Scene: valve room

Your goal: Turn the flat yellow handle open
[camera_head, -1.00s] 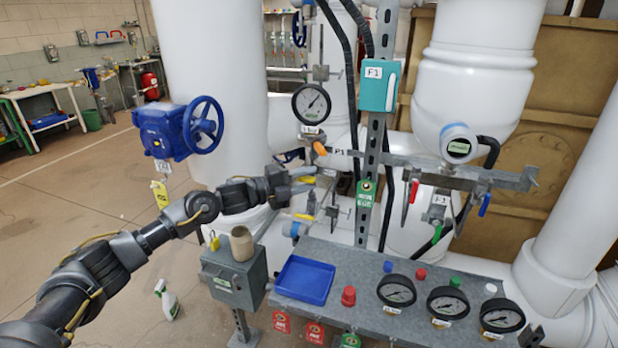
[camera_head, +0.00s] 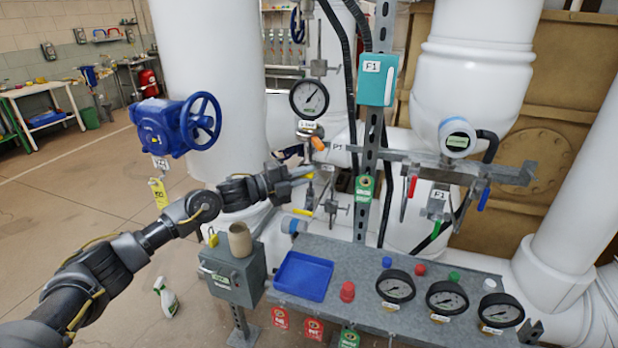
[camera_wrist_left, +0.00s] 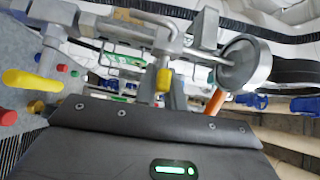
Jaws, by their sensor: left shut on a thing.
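In the left wrist view a yellow end (camera_wrist_left: 163,80) shows just beyond the dark gripper body. A second yellow handle (camera_head: 303,212) lies lower, roughly level, apart from the fingers; it also shows at the left of the wrist view (camera_wrist_left: 32,80). My right gripper is not in view.
A round gauge (camera_head: 309,98) and an orange handle (camera_head: 318,144) are just above the gripper. A grey post (camera_head: 372,150) stands to the right. A bench with a blue tray (camera_head: 303,276) and gauges lies below. A blue handwheel (camera_head: 201,121) is up left.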

